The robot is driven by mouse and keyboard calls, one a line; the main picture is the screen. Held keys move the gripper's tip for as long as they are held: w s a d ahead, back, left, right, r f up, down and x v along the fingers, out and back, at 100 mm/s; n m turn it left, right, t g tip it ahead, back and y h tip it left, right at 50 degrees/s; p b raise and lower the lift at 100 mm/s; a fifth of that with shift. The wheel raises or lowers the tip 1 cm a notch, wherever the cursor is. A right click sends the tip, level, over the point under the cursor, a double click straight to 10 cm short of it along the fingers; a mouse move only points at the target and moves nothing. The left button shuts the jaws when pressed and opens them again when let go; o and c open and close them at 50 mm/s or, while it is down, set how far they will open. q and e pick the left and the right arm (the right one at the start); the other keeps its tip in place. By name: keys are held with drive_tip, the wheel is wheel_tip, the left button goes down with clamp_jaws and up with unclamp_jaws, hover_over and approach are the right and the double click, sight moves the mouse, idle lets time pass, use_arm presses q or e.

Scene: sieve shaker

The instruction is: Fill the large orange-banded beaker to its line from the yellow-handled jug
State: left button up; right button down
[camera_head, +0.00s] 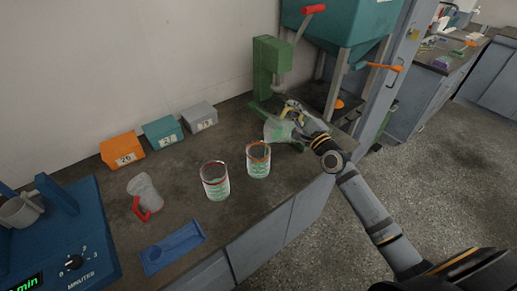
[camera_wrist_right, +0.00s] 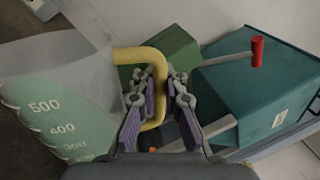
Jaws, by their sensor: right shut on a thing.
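In the right wrist view the yellow handle (camera_wrist_right: 154,72) passes between the fingers of my right gripper (camera_wrist_right: 160,100). The jug body (camera_wrist_right: 62,105) shows marks such as 500 and 400 and something greenish inside. My left gripper is out of view.
A red-banded beaker (camera_head: 215,183) stands just left of the orange-banded one. A red-handled jug (camera_head: 146,190) and a blue tray (camera_head: 172,248) are further left. Orange, teal and grey boxes (camera_head: 200,117) line the wall. A green device (camera_head: 270,65) and a teal hopper (camera_head: 345,25) stand behind the gripper.

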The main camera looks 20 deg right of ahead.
drive_tip(key=shift+s+a+r+n, duration=0.1)
drive_tip(key=shift+a+r+n, duration=0.3)
drive_tip(key=shift+r+n, duration=0.15)
idle(1.6)
drive_tip(key=d+f+m, duration=0.2)
drive_tip(key=f+m, duration=0.1)
drive_tip(key=w+d+f+m+h+b, duration=0.1)
drive_tip(key=f+m, duration=0.1)
drive_tip(key=shift+d+m, duration=0.2)
drive_tip(key=shift+m, duration=0.05)
drive_tip(key=shift+d+f+m, duration=0.2)
drive_tip(key=shift+f+m, duration=0.1)
drive_tip(key=shift+f, duration=0.05)
drive_tip(key=w+d+f+m+g+p, duration=0.2)
drive_tip(key=d+f+m, duration=0.1)
drive_tip(key=d+m, duration=0.4)
drive_tip(key=shift+m+h, duration=0.4)
drive_tip(key=shift+s+a+f, duration=0.1)
drive_tip(key=shift+a+f, duration=0.35)
drive_tip(key=shift+a, duration=0.35)
drive_tip(key=shift+s+a+f, duration=0.15)
drive_tip(key=shift+a+f, duration=0.35)
drive_tip(key=shift+a, duration=0.25)
drive_tip(key=shift+s+a+f, duration=0.1)
drive_tip(key=shift+a+f, duration=0.35)
drive_tip(key=shift+a, duration=0.35)
drive_tip(key=shift+a, duration=0.1)
